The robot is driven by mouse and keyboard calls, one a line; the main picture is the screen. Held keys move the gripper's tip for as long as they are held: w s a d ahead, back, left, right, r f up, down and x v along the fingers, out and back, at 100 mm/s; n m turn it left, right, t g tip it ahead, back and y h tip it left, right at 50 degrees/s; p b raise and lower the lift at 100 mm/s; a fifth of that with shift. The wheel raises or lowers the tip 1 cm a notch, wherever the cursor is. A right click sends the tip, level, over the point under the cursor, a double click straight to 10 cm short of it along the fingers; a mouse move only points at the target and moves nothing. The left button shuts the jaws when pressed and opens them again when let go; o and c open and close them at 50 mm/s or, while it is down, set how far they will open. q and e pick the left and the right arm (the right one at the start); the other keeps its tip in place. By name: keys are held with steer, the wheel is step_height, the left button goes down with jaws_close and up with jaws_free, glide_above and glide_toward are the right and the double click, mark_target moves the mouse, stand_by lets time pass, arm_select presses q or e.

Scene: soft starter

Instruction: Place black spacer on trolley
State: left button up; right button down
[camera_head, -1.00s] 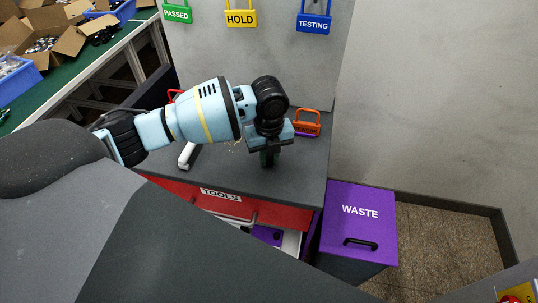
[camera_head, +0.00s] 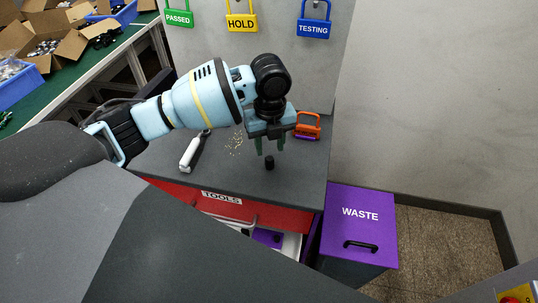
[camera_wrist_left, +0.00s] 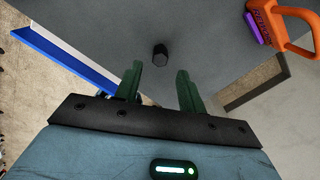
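The black spacer (camera_head: 269,162), a small dark cylinder, stands upright on the grey top of the trolley (camera_head: 300,185). It also shows in the left wrist view (camera_wrist_left: 160,52), beyond the fingertips and between their lines. My left gripper (camera_head: 269,148) is above the spacer, apart from it. Its two green fingers (camera_wrist_left: 166,72) are open with nothing between them. My right gripper is not in view.
An orange padlock-shaped tag (camera_head: 308,126) with a purple part lies behind the gripper. A white-handled tool (camera_head: 194,152) and scattered small bits (camera_head: 236,143) lie to the left. A partly open drawer (camera_head: 270,238) and purple WASTE bin (camera_head: 359,215) are in front and right.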

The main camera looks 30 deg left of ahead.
mark_target(270, 158)
arm_select(q)
step_height(270, 158, up, 6)
stand_by(0.4)
stand_by(0.4)
